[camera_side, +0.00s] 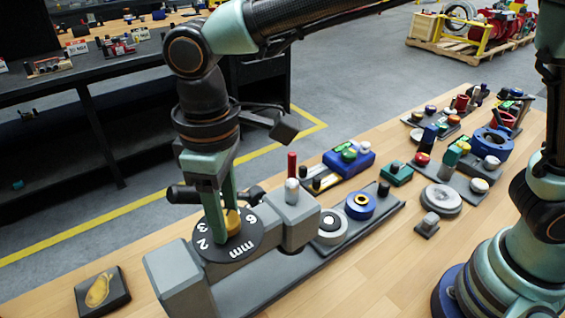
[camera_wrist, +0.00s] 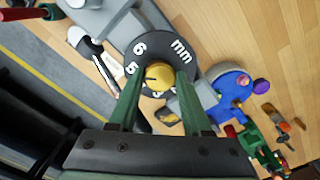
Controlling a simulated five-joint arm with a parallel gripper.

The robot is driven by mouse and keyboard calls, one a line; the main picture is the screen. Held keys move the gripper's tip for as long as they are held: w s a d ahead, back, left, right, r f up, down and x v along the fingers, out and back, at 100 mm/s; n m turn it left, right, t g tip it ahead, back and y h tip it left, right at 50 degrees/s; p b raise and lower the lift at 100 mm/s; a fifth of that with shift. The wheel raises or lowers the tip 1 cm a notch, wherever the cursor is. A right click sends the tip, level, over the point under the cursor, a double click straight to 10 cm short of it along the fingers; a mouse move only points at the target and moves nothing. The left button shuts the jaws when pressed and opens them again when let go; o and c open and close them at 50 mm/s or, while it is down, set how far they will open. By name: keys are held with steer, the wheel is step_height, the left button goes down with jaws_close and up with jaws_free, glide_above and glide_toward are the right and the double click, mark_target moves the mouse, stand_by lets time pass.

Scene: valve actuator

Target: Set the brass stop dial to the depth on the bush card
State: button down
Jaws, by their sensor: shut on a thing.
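The brass stop dial knob (camera_side: 233,222) sits at the centre of a black disc (camera_side: 243,243) with white numerals and "mm". In the side view, "2" and "3" read on the disc's left side and "mm" at its front right. The wrist view shows the knob (camera_wrist: 159,77) with a dark mark on its top, and "5", "6" and "mm" on the disc (camera_wrist: 161,48). My gripper (camera_side: 223,222) points down and is shut on the knob, one green finger on each side. I cannot make out a bush card or its depth.
The dial is on a grey fixture (camera_side: 178,277) whose grey block (camera_side: 290,212) stands close behind. A blue ring (camera_side: 361,204) and several small fixtures lie to the right. A dark plate with a yellowish shape (camera_side: 98,290) lies front left. Bare wood is at front right.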

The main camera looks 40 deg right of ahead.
steer(key=n, duration=0.4)
steer(key=shift+r+n, duration=0.1)
steer(key=shift+n, duration=2.5)
steer(key=shift+c, duration=1.7)
jaws_free()
step_height(320, 180, up, 12)
